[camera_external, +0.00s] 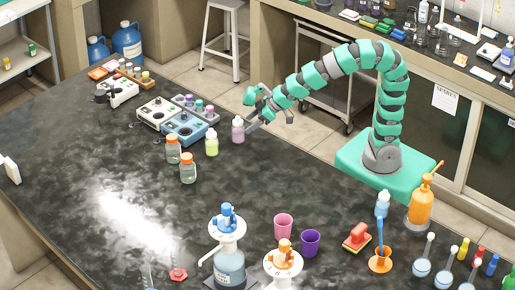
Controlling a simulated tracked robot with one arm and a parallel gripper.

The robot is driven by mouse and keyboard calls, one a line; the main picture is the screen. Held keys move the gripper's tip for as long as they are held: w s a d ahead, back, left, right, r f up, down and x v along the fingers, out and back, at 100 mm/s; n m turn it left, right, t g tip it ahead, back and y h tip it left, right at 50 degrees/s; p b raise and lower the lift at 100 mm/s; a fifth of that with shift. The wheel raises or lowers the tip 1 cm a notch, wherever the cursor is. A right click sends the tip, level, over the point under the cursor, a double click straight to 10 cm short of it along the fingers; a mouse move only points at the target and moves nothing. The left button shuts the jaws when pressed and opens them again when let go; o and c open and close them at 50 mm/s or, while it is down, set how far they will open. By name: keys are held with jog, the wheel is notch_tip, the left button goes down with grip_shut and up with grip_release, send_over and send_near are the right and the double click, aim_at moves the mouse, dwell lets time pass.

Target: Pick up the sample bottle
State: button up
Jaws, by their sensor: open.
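Several small bottles stand on the dark bench, and I cannot tell which one is the sample bottle. A pinkish-purple bottle (238,131) is closest to my gripper (252,117). A yellow-green bottle (211,144) stands to its left. Two clear bottles with orange caps, one (173,151) behind the other (188,169), stand farther left. My gripper is open, just right of the pinkish bottle, with its fingers toward it. I cannot tell whether a finger touches the bottle.
A blue-topped dispenser bottle (229,262), pink (283,226) and purple (310,243) cups are in front. The bench's middle left is clear.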

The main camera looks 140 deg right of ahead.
aim_at(242, 121)
jog(key=shift+b+x, duration=1.15)
jog(key=shift+x, duration=2.5)
jog(key=shift+d+r, duration=0.1)
jog(key=c, duration=1.5)
jog(key=shift+r+p, duration=0.75)
jog(key=shift+r, duration=0.9)
jog(key=shift+s+r, duration=0.15)
jog(key=shift+r, duration=0.05)
jog(key=s+a+p, duration=0.1)
jog(key=s+a, duration=0.2)
jog(key=s+a+r+p, duration=0.1)
jog(key=s+a, duration=0.2)
jog(key=s, duration=0.1)
jog(key=s+a+p, duration=0.1)
jog(key=s+a, duration=0.2)
jog(key=shift+s+a+r, duration=0.2)
jog(key=shift+s+a, duration=0.05)
jog(key=shift+a, duration=0.1)
jog(key=shift+s+a, duration=0.5)
jog(key=shift+s, duration=0.1)
